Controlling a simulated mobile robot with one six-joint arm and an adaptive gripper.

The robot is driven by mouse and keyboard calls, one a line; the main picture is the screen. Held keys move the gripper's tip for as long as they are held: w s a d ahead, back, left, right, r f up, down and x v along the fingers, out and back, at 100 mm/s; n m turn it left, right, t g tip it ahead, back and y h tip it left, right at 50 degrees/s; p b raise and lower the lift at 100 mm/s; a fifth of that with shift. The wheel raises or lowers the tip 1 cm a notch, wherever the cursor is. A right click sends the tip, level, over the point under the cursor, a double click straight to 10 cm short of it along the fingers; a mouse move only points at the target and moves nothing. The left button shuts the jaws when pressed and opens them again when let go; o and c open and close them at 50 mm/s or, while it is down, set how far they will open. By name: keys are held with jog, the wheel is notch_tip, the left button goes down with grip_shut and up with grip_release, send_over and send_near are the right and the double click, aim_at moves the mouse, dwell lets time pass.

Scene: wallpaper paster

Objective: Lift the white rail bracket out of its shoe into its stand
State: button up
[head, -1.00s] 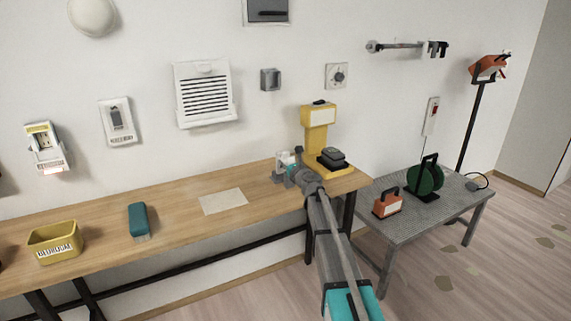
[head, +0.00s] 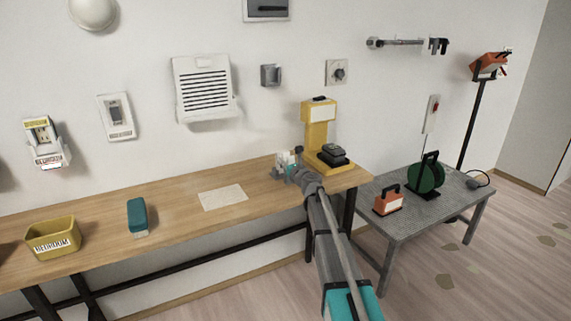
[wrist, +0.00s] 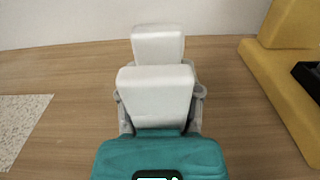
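My gripper (head: 284,172) is over the back right part of the wooden bench, left of a yellow stand-like device (head: 318,130). In the wrist view its two pale finger blocks (wrist: 157,66) stand one behind the other, apart, with grey links at the sides and a teal body below. No object shows between them, though the near block hides part of the gap. A small white and teal patch (head: 284,158) shows at the gripper in the head view, too small to make out. I cannot identify the white rail bracket, its shoe or its stand with certainty.
The wooden bench (head: 100,222) holds a yellow bin (head: 53,247), a teal block (head: 137,215) and a pale sheet (head: 222,197). A grey table (head: 425,215) at right bears an orange device (head: 388,203) and a green reel (head: 425,178). A rail (head: 395,43) is on the wall.

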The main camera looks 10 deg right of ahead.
jog(key=o, duration=0.5)
jog(key=shift+s+d, duration=0.1)
jog(key=v, duration=1.1)
jog(key=shift+s+d, duration=0.15)
jog(key=shift+s, duration=0.25)
dwell(0.5)
